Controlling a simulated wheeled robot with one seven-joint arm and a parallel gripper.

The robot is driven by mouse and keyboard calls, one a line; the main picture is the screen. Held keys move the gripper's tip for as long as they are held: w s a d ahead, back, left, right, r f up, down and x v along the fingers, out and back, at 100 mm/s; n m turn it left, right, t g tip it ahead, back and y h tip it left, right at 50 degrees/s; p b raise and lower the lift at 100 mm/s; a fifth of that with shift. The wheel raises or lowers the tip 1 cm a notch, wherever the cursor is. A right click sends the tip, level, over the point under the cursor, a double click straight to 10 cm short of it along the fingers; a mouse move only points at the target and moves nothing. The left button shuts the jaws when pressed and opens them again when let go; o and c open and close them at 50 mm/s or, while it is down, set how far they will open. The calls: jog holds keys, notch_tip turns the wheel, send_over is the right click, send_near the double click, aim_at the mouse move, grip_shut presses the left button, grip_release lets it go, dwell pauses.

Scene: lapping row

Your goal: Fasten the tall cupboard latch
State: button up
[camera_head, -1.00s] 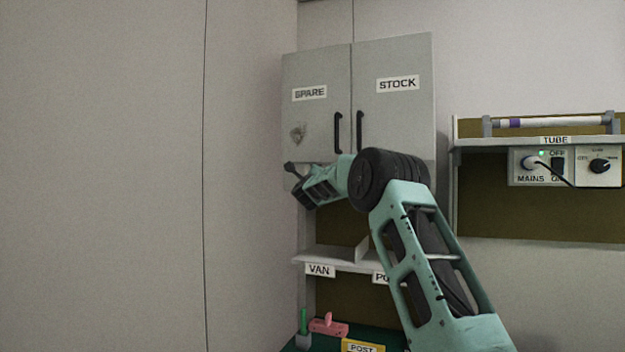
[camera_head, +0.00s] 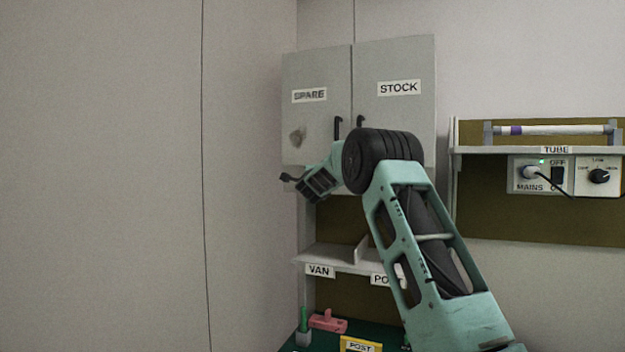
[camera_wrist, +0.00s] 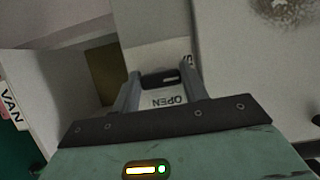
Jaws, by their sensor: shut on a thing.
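The tall grey cupboard (camera_head: 393,120) hangs on the back wall, with a SPARE door on the left and a STOCK door on the right. Both doors look closed. My gripper (camera_head: 287,178) is at the cupboard's lower left, below the SPARE door. In the wrist view, my gripper (camera_wrist: 161,78) has its two fingers on either side of a dark latch handle (camera_wrist: 160,79), shut on it. A pale plate with an OPEN label (camera_wrist: 167,101) shows between the fingers. The latch is too small to make out in the head view, and its exact setting is unclear.
Two dark door handles (camera_head: 338,128) stand above my arm. A shelf (camera_head: 330,258) labelled VAN is below. A pink object (camera_head: 328,321) and a green-handled item (camera_head: 303,320) are on the bench. A tube shelf (camera_head: 550,150) with a MAINS panel is at right.

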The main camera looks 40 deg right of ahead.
dwell(0.3)
jog(key=o, duration=1)
jog(key=shift+a, duration=0.1)
jog(key=b+v, duration=0.7)
jog(key=v, duration=1)
jog(key=shift+s+a+r, duration=0.1)
